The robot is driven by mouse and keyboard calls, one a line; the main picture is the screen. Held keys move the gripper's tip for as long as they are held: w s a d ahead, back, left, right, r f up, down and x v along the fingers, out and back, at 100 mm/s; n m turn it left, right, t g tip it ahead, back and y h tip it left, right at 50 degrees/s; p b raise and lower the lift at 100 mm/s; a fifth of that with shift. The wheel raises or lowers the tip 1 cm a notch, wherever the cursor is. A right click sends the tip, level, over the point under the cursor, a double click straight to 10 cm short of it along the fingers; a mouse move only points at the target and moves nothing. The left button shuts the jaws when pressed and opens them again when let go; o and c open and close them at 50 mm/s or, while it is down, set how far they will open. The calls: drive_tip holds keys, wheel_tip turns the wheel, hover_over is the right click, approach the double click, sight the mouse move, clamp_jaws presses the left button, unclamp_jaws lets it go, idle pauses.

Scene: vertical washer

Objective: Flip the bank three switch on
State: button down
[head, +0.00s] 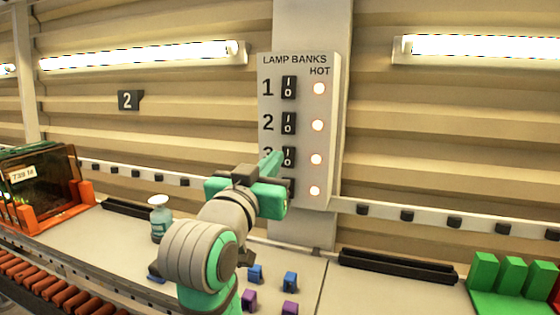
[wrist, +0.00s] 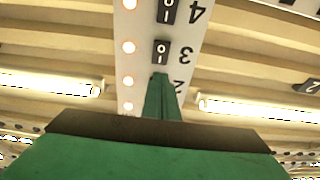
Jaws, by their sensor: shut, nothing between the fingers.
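The lamp bank panel (head: 329,130) is a pale board on the post, with numbered black rocker switches in a column. The bank three switch (head: 289,157) is partly visible in the head view, its numeral partly hidden by my gripper. In the wrist view, which is upside down, the bank three switch (wrist: 161,52) shows clearly with its I and O marks. My gripper (head: 278,156) is shut and empty, its green fingertips close to this switch. In the wrist view the fingertips (wrist: 161,78) lie just beyond its end toward number 2. I cannot tell whether they touch it.
The bank one (head: 289,88) and two switches (head: 289,123) sit above; the bank four switch (wrist: 167,11) is below, mostly hidden in the head view. Round lamps (head: 318,88) glow beside each switch. A bottle (head: 160,220) and small blocks (head: 290,281) stand on the bench below.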

drive_tip(key=s+a+r, duration=0.1)
drive_tip(key=s+a, duration=0.1)
drive_tip(key=s, duration=0.6)
drive_tip(key=shift+a+r, duration=0.15)
